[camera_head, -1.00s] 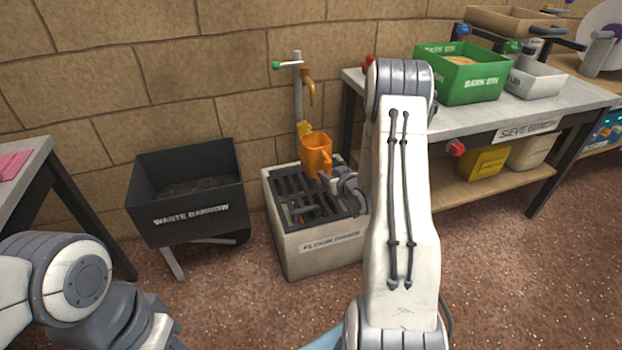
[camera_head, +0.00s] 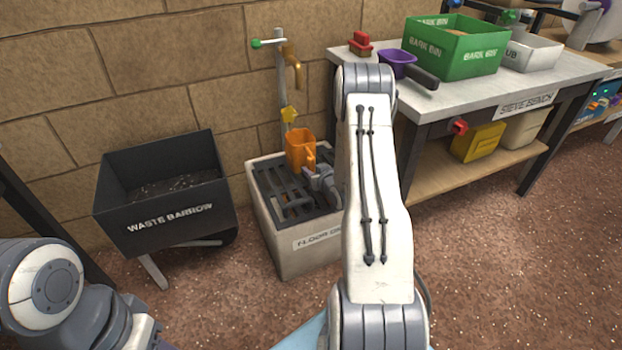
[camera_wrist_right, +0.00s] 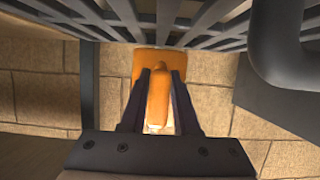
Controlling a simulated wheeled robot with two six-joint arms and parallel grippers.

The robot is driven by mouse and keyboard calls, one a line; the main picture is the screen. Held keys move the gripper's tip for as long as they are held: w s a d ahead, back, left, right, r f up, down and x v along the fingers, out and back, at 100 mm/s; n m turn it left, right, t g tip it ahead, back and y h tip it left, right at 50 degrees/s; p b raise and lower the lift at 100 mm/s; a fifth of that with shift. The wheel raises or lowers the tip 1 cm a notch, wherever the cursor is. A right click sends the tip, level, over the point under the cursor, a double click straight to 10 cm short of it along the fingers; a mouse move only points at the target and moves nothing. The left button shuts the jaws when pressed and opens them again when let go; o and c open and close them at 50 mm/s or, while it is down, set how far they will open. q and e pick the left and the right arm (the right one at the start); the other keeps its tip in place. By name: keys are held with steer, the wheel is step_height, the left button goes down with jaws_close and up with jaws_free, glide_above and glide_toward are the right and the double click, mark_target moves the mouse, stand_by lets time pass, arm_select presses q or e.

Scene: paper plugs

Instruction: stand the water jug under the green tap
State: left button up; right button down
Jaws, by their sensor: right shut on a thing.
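The orange water jug (camera_head: 298,148) is near the back of the floor drain's grate (camera_head: 268,180) and looks upright. My right gripper (camera_head: 312,173) is shut on its handle, which shows between the two fingers in the right wrist view (camera_wrist_right: 158,100). The tap with a green lever (camera_head: 256,44) stands behind the drain against the wall. Its brass spout (camera_head: 293,66) is above the jug, with a clear gap between. I cannot tell whether the jug's base touches the grate. My left gripper is out of view; only part of that arm shows at lower left.
A black waste barrow (camera_head: 165,215) stands left of the drain. The sieve bench (camera_head: 470,95) is at right, with a green bark bin (camera_head: 470,55), a purple pan (camera_head: 398,62) and a red-handled thing (camera_head: 360,44). My right arm hides part of the drain.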

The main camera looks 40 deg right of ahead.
steer(key=shift+f, duration=0.9)
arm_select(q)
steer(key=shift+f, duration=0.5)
arm_select(e)
steer(key=shift+r, duration=0.1)
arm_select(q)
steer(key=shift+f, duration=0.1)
arm_select(e)
steer(key=c, duration=0.6)
jaws_free()
steer(key=shift+f, duration=0.2)
steer(key=shift+c, duration=0.2)
